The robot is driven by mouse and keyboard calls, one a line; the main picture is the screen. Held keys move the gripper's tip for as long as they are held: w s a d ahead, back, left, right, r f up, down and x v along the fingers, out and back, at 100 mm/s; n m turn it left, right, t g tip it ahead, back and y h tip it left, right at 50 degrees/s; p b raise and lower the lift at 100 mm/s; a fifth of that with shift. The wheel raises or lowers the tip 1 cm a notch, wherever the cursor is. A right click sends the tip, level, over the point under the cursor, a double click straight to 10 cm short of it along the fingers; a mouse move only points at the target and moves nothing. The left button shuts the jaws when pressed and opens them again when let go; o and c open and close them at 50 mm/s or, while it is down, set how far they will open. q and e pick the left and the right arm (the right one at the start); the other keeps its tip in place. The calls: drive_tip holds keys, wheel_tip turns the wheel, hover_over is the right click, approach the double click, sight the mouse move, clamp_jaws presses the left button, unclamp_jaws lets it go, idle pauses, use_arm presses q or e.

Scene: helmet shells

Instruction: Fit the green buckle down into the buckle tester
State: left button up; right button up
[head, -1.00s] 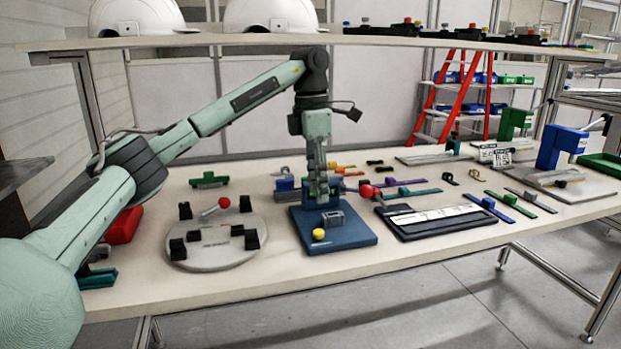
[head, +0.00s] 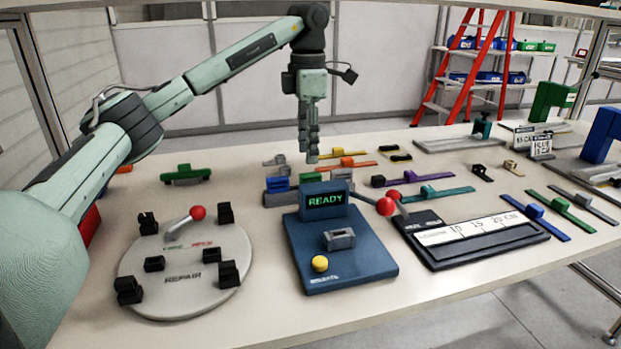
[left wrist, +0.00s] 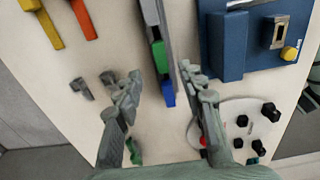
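The buckle tester (head: 350,262) is a blue base with a raised display reading READY, a grey socket (head: 340,239) and a yellow button. Its socket looks empty. A green block that looks like the green buckle (head: 310,178) sits beside a blue block in a grey holder behind the tester, partly hidden by the display. The green block (left wrist: 160,57) and blue block also show in the left wrist view. My left gripper (head: 308,155) points down above the table behind the tester. In the left wrist view its fingers (left wrist: 165,92) are spread, with nothing held. My right gripper is not visible.
A round grey repair plate (head: 185,275) with black blocks and a red-knobbed lever stands left of the tester. A black measuring board (head: 475,240) with a red-knobbed lever stands right. Coloured straps lie behind and right. A dark green part (head: 187,175) lies at back left.

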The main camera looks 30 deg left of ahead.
sight(310, 175)
use_arm(q)
drive_tip(key=f, duration=0.4)
drive_tip(key=shift+d+f, duration=0.2)
drive_tip(key=shift+f, duration=0.7)
clamp_jaws()
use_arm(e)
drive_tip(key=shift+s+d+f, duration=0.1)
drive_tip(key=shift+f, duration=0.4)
